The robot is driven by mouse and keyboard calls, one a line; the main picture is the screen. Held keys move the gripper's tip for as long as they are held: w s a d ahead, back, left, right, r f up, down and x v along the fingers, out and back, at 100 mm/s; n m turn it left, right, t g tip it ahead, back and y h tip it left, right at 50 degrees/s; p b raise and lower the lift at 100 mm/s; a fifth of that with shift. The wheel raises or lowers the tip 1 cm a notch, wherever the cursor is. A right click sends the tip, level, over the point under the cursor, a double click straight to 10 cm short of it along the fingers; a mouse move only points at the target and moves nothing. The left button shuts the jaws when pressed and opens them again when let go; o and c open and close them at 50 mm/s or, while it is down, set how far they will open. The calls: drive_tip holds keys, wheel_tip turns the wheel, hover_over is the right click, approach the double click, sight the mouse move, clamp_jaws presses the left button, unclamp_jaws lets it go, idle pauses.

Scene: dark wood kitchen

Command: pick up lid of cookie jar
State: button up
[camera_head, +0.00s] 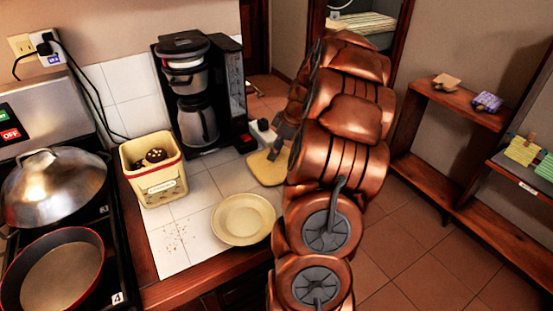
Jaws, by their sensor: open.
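The cookie jar (160,188) is a square cream-yellow tin on the tiled counter, left of the middle. Its top is open, and dark cookies (152,158) show inside. A flat, pale yellow piece with rounded corners, which looks like the jar's lid (266,174), lies on the counter to the right of the coffee maker. My gripper (273,153) is over the far part of this lid, with its jaws open. My copper arm hides the lid's right side. I cannot tell whether the fingers touch it.
A cream plate (243,219) sits near the counter's front edge. A black coffee maker (200,95) stands behind the jar. A stove with a lidded wok (62,186) and a red-rimmed pan (53,279) is at left. A wooden shelf (455,104) stands at right, beyond open floor.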

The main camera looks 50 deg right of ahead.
drive_tip(key=shift+f, duration=0.1)
drive_tip(key=shift+c, duration=0.2)
clamp_jaws()
idle(0.5)
